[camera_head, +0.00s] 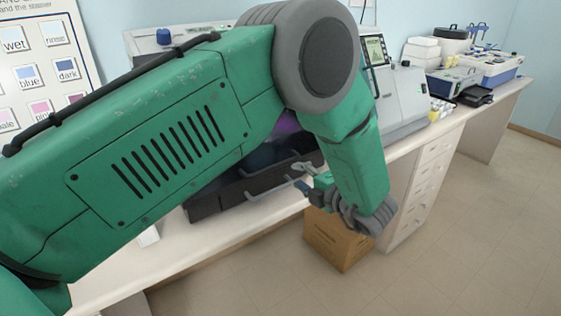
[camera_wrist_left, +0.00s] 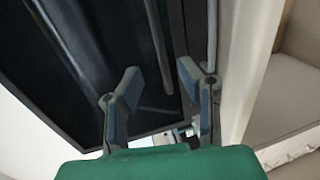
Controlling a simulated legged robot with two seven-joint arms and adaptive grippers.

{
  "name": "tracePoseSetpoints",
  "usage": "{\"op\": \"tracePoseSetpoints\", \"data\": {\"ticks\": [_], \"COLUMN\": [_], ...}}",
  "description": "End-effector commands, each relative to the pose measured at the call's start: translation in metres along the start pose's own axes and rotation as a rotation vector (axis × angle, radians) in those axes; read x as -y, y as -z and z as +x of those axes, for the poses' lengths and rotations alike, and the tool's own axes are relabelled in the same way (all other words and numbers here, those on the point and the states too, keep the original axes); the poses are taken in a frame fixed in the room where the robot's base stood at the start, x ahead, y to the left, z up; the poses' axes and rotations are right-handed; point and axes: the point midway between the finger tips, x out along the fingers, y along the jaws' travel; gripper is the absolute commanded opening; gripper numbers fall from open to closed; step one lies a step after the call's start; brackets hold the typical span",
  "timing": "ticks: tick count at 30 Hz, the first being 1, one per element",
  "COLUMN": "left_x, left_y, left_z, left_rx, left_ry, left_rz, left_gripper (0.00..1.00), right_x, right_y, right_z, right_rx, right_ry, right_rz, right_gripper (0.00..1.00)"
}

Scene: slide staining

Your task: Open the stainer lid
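The stainer (camera_head: 225,199) is a dark machine on the bench, largely hidden behind my left arm in the head view. Its dark lid (camera_head: 288,150) has a purple sheen and looks closed, though much of it is covered. A grey bar handle (camera_head: 262,191) runs along its front. My left gripper (camera_head: 302,177) is at the right end of the stainer's front, close to the handle. In the left wrist view, the gripper (camera_wrist_left: 160,72) has its fingers spread, with the dark stainer front (camera_wrist_left: 75,85) and long grey bars beyond them. Contact cannot be told. My right gripper is not in view.
A cardboard box (camera_head: 337,240) stands on the floor below the bench front. A grey instrument with a screen (camera_head: 400,95) stands to the right of the stainer. White drawers (camera_head: 425,190) are under the bench. A sign board (camera_head: 45,60) is at the left. The floor at the right is clear.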

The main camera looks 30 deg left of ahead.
Motion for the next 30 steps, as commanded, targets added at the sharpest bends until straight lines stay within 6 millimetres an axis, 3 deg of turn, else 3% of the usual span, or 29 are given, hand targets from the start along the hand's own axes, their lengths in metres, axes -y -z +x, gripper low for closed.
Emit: {"op": "tracePoseSetpoints", "data": {"ticks": [6, 12, 18, 27, 29, 30], "left_x": [-0.001, -0.001, -0.001, 0.000, 0.000, 0.000], "left_y": [-0.003, -0.004, -0.003, -0.003, -0.003, -0.003], "left_z": [0.045, 0.077, 0.095, 0.099, 0.098, 0.097], "left_rx": [-0.001, 0.001, 0.002, 0.002, 0.002, 0.002], "left_ry": [-0.006, -0.006, -0.005, -0.004, -0.004, -0.005], "left_rz": [0.006, 0.006, 0.005, 0.005, 0.006, 0.006], "left_gripper": [0.33, 0.33, 0.33, 0.33, 0.15, 0.01], "right_x": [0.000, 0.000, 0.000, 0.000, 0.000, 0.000], "right_y": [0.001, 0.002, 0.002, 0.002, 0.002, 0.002], "right_z": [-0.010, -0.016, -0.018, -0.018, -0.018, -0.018], "right_rx": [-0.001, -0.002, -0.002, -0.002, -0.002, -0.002], "right_ry": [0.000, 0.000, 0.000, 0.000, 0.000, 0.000], "right_rz": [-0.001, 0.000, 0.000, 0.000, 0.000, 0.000], "right_gripper": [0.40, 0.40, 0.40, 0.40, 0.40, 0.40]}}
